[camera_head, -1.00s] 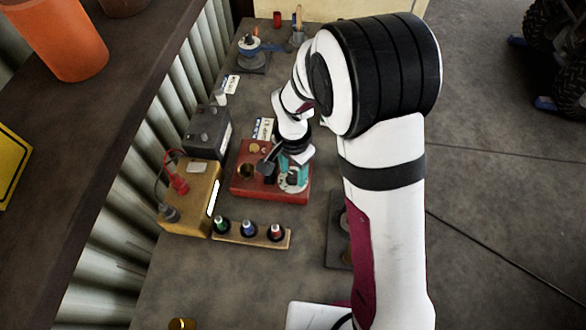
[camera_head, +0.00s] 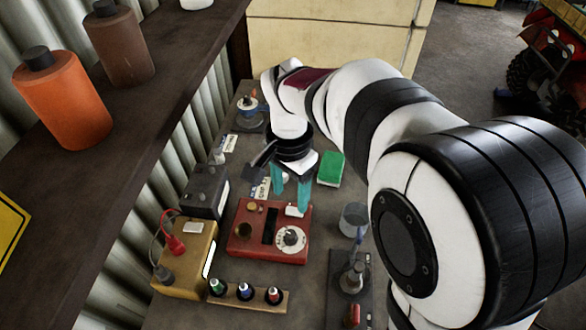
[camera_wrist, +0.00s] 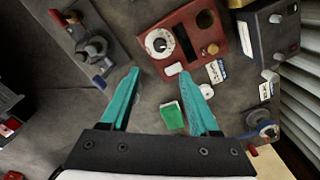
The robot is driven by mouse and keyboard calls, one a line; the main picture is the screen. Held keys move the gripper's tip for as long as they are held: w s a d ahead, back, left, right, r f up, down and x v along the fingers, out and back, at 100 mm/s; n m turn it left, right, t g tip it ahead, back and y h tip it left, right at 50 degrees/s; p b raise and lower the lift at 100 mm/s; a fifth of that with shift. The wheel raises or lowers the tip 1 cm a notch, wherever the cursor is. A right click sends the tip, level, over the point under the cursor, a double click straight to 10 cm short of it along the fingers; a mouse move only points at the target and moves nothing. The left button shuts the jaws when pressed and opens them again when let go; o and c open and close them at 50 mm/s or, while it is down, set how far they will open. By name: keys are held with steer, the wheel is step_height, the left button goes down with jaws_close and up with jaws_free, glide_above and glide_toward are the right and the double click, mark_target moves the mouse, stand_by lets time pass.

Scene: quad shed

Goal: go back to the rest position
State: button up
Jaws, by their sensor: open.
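My gripper (camera_head: 290,190) has teal fingers and is raised above the bench, over the far edge of the red box (camera_head: 262,246). The wrist view shows the two fingers (camera_wrist: 166,98) spread apart with nothing held between them. The red box, with a white dial and a dark slot, lies beyond the fingertips in that view (camera_wrist: 184,46). A green block (camera_wrist: 171,115) shows between the fingers from above, lying on the bench; in the head view it lies right of the gripper (camera_head: 330,169).
A yellow charger box (camera_head: 184,256) and a dark battery box (camera_head: 206,190) stand along the left wall. A rack (camera_head: 247,300) with several coloured-top pieces sits in front. A grey fixture (camera_head: 350,280) and a clear cup (camera_head: 354,219) stand right. A shelf (camera_head: 150,130) with bottles overhangs the left.

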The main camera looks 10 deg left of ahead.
steer(key=shift+r, duration=0.25)
steer(key=s+d, duration=0.4)
steer(key=s, duration=0.3)
steer(key=s+d+n+y, duration=0.1)
steer(key=s+d, duration=0.3)
steer(key=s, duration=0.2)
steer(key=s+d, duration=0.3)
steer(key=s, duration=0.4)
steer(key=shift+s+d+r+y, duration=0.35)
steer(key=shift+d+r+y, duration=0.05)
steer(key=shift+r, duration=0.05)
stand_by(1.1)
